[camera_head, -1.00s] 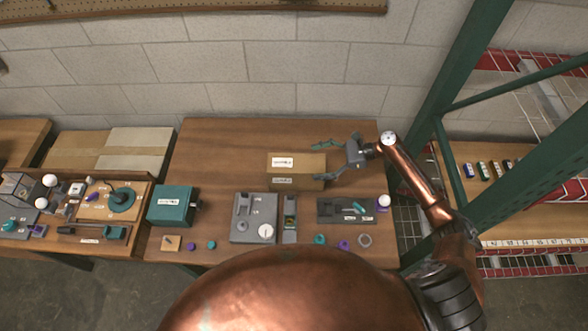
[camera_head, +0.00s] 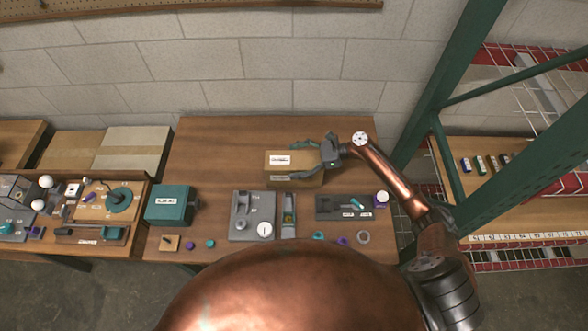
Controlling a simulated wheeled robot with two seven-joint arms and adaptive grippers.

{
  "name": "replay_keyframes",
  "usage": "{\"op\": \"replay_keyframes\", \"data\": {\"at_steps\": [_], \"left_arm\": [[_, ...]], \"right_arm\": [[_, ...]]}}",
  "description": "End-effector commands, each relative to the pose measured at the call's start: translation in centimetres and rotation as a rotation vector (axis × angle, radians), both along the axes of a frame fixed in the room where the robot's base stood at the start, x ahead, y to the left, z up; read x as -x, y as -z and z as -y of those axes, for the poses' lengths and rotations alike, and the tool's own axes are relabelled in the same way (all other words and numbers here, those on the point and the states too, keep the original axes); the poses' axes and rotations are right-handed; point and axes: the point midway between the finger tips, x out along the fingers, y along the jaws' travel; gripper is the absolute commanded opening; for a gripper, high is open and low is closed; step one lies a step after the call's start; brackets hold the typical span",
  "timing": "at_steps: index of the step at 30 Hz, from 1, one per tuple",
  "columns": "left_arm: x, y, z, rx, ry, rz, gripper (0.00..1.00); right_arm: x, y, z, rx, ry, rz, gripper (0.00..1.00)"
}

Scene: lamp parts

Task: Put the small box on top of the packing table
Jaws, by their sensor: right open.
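The small box (camera_head: 277,168), brown cardboard with white labels, sits on the wooden packing table (camera_head: 225,140) toward its back middle. My right gripper (camera_head: 299,160) reaches in from the right, its fingers spread around the far and near sides of the box's right part. The jaws are open; whether a finger touches the box I cannot tell. My left gripper is out of view.
A teal machine (camera_head: 170,205), a grey device (camera_head: 252,215), a dark grey fixture (camera_head: 342,207) and small coloured parts stand along the table's front. A green rack post (camera_head: 437,85) rises at the right. The table's back left is clear.

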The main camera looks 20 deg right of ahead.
Motion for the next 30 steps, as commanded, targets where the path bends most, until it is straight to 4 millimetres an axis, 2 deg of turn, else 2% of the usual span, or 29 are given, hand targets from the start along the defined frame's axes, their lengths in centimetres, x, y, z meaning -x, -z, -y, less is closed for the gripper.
{"op": "replay_keyframes", "data": {"at_steps": [4, 30], "left_arm": [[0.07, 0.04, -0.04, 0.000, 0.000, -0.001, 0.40], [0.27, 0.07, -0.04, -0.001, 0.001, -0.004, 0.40]], "right_arm": [[0.01, 0.04, 0.08, 0.001, 0.000, 0.000, 0.84], [0.02, 0.01, 0.12, 0.001, 0.000, 0.000, 0.24]]}}
